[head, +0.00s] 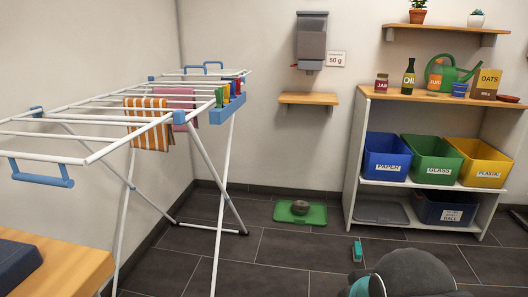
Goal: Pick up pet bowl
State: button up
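The pet bowl appears to be the small dark grey round bowl (300,207) on the floor in the head view. It sits on a green mat (318,216) near the back wall, left of the shelf unit. It is small in the picture, so I cannot tell whether anything is in it. My gripper is not in view, so its place relative to the bowl does not show.
A white drying rack (100,155) with cloths stands left. A white shelf unit (350,190) with bins stands right. A teal object (357,251) lies on the floor. A dark grey rounded shape (415,272), unclear what, blocks the bottom right. Floor before the mat is clear.

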aim_at(299, 207)
jog(key=i, duration=2.85)
jog(key=u, duration=0.65)
